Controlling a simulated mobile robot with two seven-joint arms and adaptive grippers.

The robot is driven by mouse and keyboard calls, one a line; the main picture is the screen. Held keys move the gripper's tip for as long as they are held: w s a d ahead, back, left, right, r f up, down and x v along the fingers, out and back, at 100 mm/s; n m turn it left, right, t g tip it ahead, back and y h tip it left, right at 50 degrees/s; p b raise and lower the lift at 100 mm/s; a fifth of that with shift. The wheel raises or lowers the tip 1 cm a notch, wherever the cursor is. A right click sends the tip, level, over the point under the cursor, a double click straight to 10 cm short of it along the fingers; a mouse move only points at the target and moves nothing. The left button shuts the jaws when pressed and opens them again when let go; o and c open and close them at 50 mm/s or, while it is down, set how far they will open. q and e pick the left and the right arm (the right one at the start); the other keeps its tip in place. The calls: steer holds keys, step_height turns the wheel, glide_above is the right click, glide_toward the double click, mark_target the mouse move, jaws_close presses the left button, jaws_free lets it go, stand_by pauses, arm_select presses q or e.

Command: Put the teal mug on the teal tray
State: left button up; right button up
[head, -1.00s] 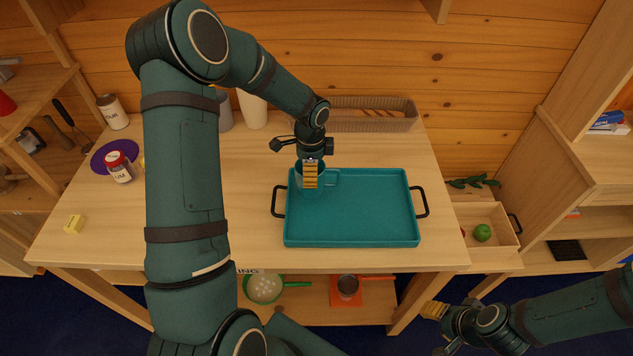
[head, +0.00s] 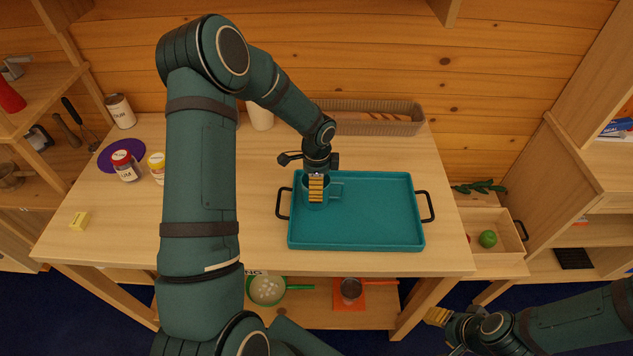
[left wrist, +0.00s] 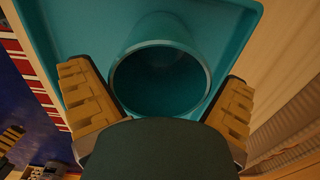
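My left gripper (head: 316,188) is over the mug. In the left wrist view, the left gripper (left wrist: 162,100) is open, with a narrow gap between each finger and the mug. My right gripper (head: 437,316) is low at the right, away from the table; its finger opening is unclear.
The tray's right side is bare. A wicker basket (head: 400,125) stands behind it. A purple plate (head: 112,158), jars (head: 126,168), a can (head: 120,111) and a yellow block (head: 79,221) are at the table's left. A wooden crate (head: 513,258) with a green fruit is at the right.

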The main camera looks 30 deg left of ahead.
arm_select(q)
steer(key=shift+r, duration=0.55)
step_height(320, 180, up, 11)
steer(key=shift+r+p, duration=0.15)
steer(key=shift+p, duration=0.2)
steer(key=shift+s, duration=0.1)
